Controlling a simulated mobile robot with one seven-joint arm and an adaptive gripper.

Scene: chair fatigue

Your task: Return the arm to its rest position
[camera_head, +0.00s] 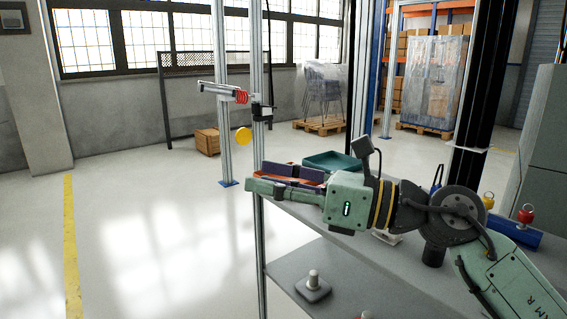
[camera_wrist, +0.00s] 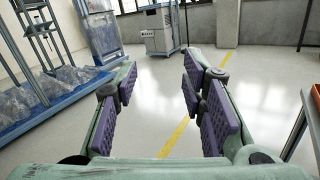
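My arm reaches in from the lower right of the head view, bent at its dark joint, with the forearm roughly level and pointing left. In the wrist view my gripper (camera_wrist: 158,82) shows two green fingers with purple ribbed pads. The fingers are spread apart, and only floor shows between them. My gripper is open and empty. Part of the table is hidden behind the arm.
A teal tray (camera_head: 332,161) lies behind my gripper. A metal post (camera_head: 221,120) carries a red spring (camera_head: 241,97) near a yellow disc (camera_head: 243,136). A lower shelf (camera_head: 350,290) holds a small weight-like piece (camera_head: 313,286). The floor at left is clear.

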